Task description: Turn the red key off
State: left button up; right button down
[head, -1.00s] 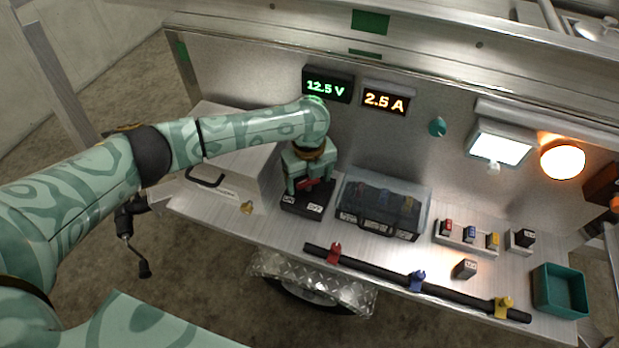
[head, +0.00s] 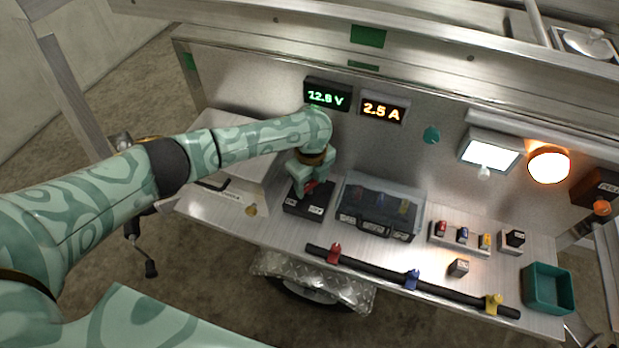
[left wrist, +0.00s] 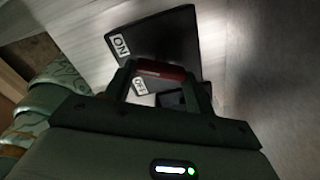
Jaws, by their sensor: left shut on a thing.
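The red key (head: 310,187) sits on a black switch box (head: 297,206) at the left of the bench. The box has white ON and OFF labels. My left gripper (head: 310,188) points down over the box and is shut on the red key, partly hiding it. In the left wrist view the red key (left wrist: 160,72) lies between the fingers (left wrist: 160,80), and the ON label (left wrist: 120,45) and OFF label (left wrist: 141,86) show on the box. My right gripper is not in view.
A clear-lidded case (head: 380,207) stands just right of the switch box. A grey box (head: 228,165) is behind left. A black rail (head: 385,277) with coloured clips runs along the front. Two displays (head: 327,96) are lit above, as are a white lamp (head: 488,151) and an orange lamp (head: 549,165).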

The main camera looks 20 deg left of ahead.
pick_arm(q)
jog(key=n+p, duration=0.2)
jog(key=n, duration=0.1)
jog(key=shift+d+r, duration=0.1)
jog(key=shift+r, duration=0.1)
jog(key=n+p, duration=0.2)
jog(key=n, duration=0.1)
jog(key=shift+w+f+n, duration=0.1)
jog(key=shift+n, duration=0.2)
jog(key=n+p, duration=0.1)
jog(key=n, duration=0.2)
jog(key=shift+f+n+p, duration=0.1)
jog(key=shift+n+p, duration=0.2)
jog(key=shift+p, duration=0.05)
jog(key=n, duration=0.4)
jog(key=shift+w+n+p, duration=0.15)
jog(key=shift+n+p, duration=0.15)
jog(key=shift+p, duration=0.05)
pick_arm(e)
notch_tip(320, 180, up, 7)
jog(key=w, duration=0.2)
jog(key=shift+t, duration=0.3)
pick_arm(q)
jog(key=o, duration=1)
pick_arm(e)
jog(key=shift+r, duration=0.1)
